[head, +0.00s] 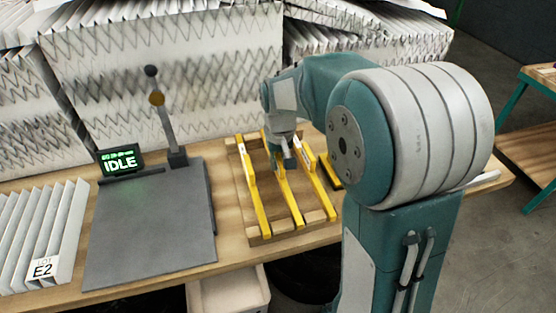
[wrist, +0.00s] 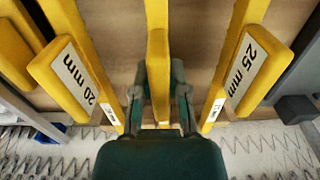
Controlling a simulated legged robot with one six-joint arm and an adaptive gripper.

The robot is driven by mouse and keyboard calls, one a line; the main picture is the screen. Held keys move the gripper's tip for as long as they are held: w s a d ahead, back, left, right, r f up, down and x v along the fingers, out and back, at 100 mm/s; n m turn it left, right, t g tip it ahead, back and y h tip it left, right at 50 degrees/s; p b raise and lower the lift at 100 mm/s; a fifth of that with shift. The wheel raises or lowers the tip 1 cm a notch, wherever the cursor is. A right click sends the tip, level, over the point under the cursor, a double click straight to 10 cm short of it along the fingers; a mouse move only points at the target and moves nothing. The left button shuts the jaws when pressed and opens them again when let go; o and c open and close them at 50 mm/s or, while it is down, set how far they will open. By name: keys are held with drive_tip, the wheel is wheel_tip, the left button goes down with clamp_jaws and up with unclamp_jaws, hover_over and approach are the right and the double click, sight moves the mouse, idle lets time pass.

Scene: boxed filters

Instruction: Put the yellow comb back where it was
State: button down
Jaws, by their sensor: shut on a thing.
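My gripper (wrist: 158,88) is shut on a yellow comb (wrist: 158,45), with one finger on each side of it. In the head view the gripper (head: 281,158) is at the far part of this middle comb (head: 289,194), partly hidden by my arm. The comb lies between two other yellow combs over a wooden rack (head: 259,240), roughly parallel to them. The left comb (wrist: 75,75) is labelled 20 mm and the right comb (wrist: 247,70) 25 mm. I cannot tell whether the held comb rests in the rack or hovers slightly above it.
A grey plate (head: 150,230) with a post and a green display (head: 120,162) reading IDLE stands left of the rack. Pleated filters (head: 160,75) stand behind; another marked E2 (head: 42,268) is at far left. A pale bin (head: 228,293) is below the bench edge.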

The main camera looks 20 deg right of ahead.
sight(279, 156)
drive_tip(key=c, duration=0.6)
unclamp_jaws()
drive_tip(key=shift+c, duration=0.2)
wheel_tip(279, 156, up, 13)
drive_tip(key=s+f+t, duration=0.2)
drive_tip(key=s+t, duration=0.3)
drive_tip(key=s, duration=1.6)
drive_tip(key=shift+t, duration=0.3)
